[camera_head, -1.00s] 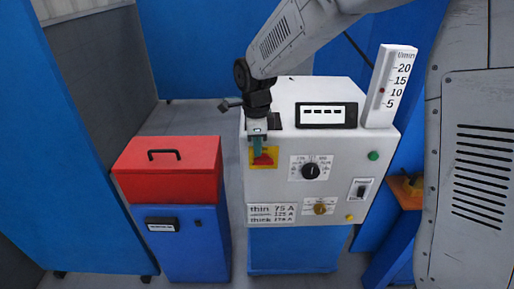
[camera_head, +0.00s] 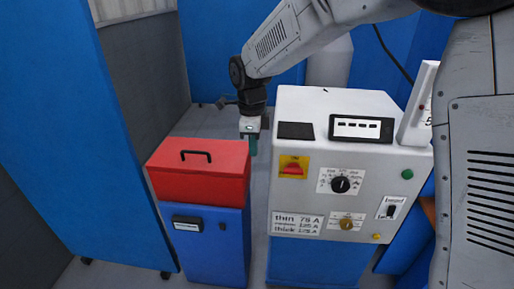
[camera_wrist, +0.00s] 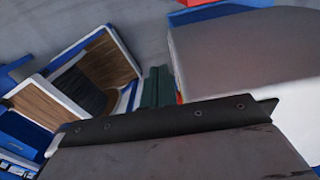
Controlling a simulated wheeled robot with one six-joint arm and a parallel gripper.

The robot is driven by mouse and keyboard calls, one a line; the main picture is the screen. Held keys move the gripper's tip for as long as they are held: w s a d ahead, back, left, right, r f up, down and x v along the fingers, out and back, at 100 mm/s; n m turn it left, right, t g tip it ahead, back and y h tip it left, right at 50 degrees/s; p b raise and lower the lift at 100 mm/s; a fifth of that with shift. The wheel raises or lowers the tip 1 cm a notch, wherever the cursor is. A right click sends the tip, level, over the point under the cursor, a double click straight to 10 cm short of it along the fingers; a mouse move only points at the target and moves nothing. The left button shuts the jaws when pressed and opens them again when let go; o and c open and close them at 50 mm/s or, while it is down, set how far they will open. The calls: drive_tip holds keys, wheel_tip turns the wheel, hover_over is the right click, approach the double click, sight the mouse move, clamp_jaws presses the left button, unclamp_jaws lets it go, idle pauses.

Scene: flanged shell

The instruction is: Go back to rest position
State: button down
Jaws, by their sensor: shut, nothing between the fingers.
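My gripper (camera_head: 250,144) points down in the head view, in the gap between the red-lidded blue cabinet and the white machine. Its greenish fingers are shut with nothing between them. The fingers also show in the wrist view (camera_wrist: 156,87), close together beyond the dark bracket. The white control machine (camera_head: 385,165) stands to the right of the gripper, with a red switch on a yellow plate (camera_head: 293,167), a black dial (camera_head: 341,185) and a brass knob (camera_head: 347,224) on its front. The gripper is apart from the red switch.
The red lid (camera_head: 200,172) with a black handle sits on the blue cabinet (camera_head: 206,240) at left. A blue panel (camera_head: 70,130) stands farther left. A white flow gauge (camera_head: 420,105) stands on the machine's right. Grey floor shows behind the gripper.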

drive_tip(key=s+d+r+n, duration=0.3)
drive_tip(key=s+d+n, duration=0.3)
drive_tip(key=s, duration=0.4)
drive_tip(key=s+d+r+n+t, duration=0.1)
drive_tip(key=s+d+r+n, duration=0.2)
drive_tip(key=s+d+n, duration=0.4)
drive_tip(key=s+d+r+n, duration=0.3)
drive_tip(key=s+d+n, duration=0.4)
drive_tip(key=s, duration=0.8)
drive_tip(key=shift+s+d+r, duration=0.15)
drive_tip(key=shift+s+d, duration=0.05)
drive_tip(key=shift+d, duration=0.7)
